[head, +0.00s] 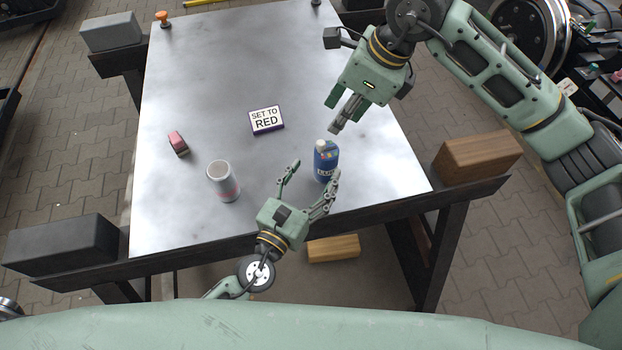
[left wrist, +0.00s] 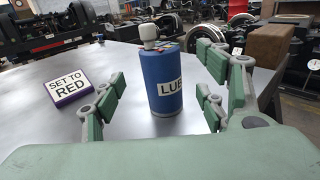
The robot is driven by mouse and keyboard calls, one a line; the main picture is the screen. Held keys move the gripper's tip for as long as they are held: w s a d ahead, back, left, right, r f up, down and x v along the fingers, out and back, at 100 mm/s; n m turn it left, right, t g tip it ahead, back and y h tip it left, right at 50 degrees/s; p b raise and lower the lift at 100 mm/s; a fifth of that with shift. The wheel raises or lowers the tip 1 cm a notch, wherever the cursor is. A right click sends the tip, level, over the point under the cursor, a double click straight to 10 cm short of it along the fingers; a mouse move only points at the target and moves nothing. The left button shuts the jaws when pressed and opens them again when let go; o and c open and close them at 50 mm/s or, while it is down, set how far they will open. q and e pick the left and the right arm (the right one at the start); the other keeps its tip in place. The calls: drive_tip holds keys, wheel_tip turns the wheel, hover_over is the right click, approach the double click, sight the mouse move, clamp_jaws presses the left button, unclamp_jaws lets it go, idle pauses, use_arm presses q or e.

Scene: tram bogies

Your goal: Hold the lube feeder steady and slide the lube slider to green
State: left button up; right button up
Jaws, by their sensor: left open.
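The lube feeder (head: 325,162) is a blue bottle with a white cap, upright near the table's front right. Its label, partly readable as "LUB", faces the left wrist view (left wrist: 167,92). A small coloured strip (head: 328,154) shows below the cap; the slider's setting is too small to read. My left gripper (head: 315,170) is open, its fingers either side of the bottle in the left wrist view; I see no clear contact. My right gripper (head: 342,112) points down above and behind the bottle, apart from it; its opening is unclear. A card (head: 266,120) reads "SET TO RED".
A grey-white can (head: 223,181) stands left of my left gripper. A small red-pink block-like object (head: 178,143) lies further left. An orange knob (head: 163,18) is at the far left corner. A wooden block (head: 478,154) sits beyond the right edge.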

sight(321, 165)
use_arm(q)
drive_tip(key=x, duration=0.6)
drive_tip(key=shift+w+d, duration=0.25)
drive_tip(key=shift+w, duration=0.1)
drive_tip(key=shift+c, duration=0.3)
